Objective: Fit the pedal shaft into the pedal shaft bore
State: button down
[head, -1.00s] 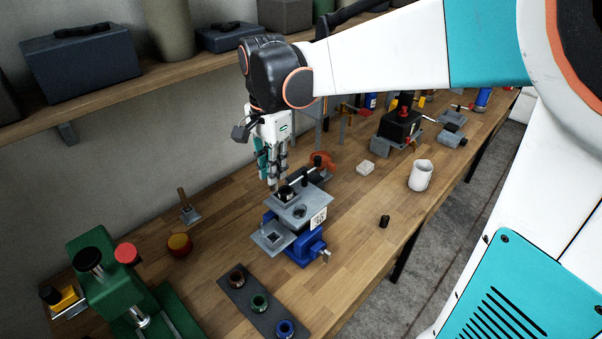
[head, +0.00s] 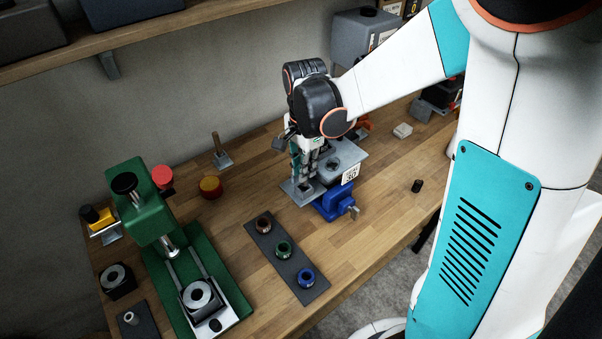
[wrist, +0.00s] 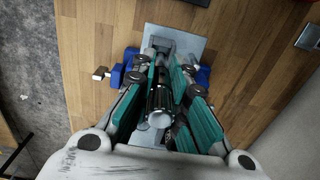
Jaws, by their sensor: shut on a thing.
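The grey fixture plate (head: 345,152) with a round dark hole (head: 333,163) is clamped in a blue vise (head: 335,203); a lower grey plate (head: 296,193) juts out at its left. My gripper (head: 305,178) points down over the lower plate, left of the hole. In the wrist view, my gripper (wrist: 163,75) is shut on a dark ribbed cylinder with shiny bands, apparently the pedal shaft (wrist: 160,98). Its far end lies over the fixture (wrist: 190,42). I cannot tell whether it touches the plate. No bore is clearly identifiable as the pedal shaft bore.
A green press (head: 150,210) stands left. A dark strip (head: 262,238) with three coloured rings lies in front of the vise. A black cylinder (head: 417,185) stands right.

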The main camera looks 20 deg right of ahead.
aim_at(304, 184)
jog(key=shift+f+b, duration=0.4)
jog(key=shift+f, duration=1.55)
jog(key=c, duration=1.6)
grip_release()
jog(key=shift+f, duration=0.15)
